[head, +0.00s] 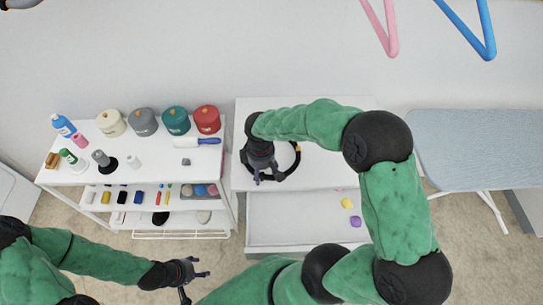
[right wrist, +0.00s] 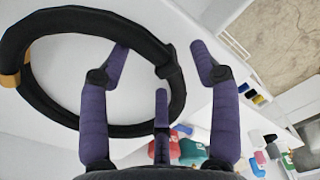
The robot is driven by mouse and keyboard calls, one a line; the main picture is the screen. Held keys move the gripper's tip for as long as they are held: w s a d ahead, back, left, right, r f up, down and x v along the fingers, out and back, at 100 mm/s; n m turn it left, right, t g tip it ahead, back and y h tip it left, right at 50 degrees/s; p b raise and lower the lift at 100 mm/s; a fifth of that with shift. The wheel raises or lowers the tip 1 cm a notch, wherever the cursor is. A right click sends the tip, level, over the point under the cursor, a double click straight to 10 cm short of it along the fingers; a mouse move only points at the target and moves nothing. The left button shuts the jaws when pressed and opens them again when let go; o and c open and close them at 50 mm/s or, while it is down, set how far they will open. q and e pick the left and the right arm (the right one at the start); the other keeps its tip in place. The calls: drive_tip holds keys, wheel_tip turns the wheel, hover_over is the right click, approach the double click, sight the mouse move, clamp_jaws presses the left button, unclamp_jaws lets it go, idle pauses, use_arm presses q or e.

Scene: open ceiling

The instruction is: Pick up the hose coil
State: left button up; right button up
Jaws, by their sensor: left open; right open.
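The hose coil is a black ring (head: 298,158) lying on the white cabinet top, partly hidden by my right gripper. In the right wrist view the coil (right wrist: 80,18) fills the left side, with an orange-yellow band at its left edge. My right gripper (head: 265,177) is open over the coil's left part. In the right wrist view its purple fingers (right wrist: 160,50) stand apart, with the coil's right side showing between them; contact cannot be told. My left gripper (head: 192,271) is open and empty at the lower left, away from the coil.
An open drawer (head: 290,236) below the cabinet top holds yellow and purple items. A white shelf cart (head: 150,172) on the left carries several pots, bottles and small items. An ironing board (head: 475,150) stands on the right. Pink (head: 390,40) and blue (head: 487,45) bars hang above.

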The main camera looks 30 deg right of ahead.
drive_tip(key=shift+f, duration=0.3)
drive_tip(key=shift+c, duration=0.3)
clamp_jaws()
drive_tip(key=shift+r, duration=0.15)
